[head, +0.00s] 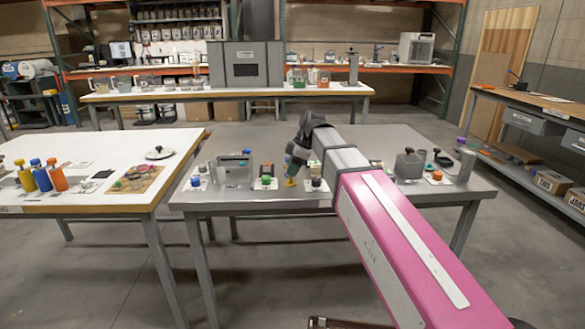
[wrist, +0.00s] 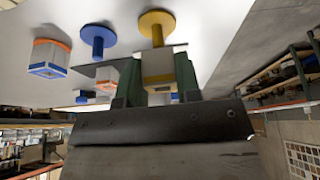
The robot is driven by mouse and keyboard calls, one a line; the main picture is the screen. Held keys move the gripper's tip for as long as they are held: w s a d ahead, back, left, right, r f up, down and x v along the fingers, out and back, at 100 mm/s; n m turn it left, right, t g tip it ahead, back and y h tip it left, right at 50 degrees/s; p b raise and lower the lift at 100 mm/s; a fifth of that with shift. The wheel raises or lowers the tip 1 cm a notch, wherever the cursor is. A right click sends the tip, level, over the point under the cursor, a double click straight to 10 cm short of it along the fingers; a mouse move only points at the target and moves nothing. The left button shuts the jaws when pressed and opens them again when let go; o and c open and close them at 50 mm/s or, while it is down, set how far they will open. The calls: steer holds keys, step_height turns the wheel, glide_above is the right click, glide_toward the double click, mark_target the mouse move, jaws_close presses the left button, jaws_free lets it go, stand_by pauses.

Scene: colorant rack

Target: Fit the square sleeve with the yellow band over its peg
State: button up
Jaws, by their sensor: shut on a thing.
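My gripper (wrist: 155,78) is shut on a pale square sleeve (wrist: 157,65) with a yellow band, seen in the wrist view between two dark green fingers. A yellow peg (wrist: 157,33) on a round yellow base stands right beyond the sleeve's far end. The end of its stem meets the sleeve's edge in the picture; I cannot tell whether they touch or whether the stem is inside. In the head view my gripper (head: 292,176) is over the grey table (head: 245,202), with a small yellow thing at its tip; the sleeve is not clear there.
In the wrist view a blue peg (wrist: 97,40) stands left of the yellow one. A square sleeve with orange and blue bands (wrist: 50,57) is farther left.

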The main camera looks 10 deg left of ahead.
mark_target(293, 183)
steer(key=shift+f, duration=1.75)
steer(key=o, duration=1)
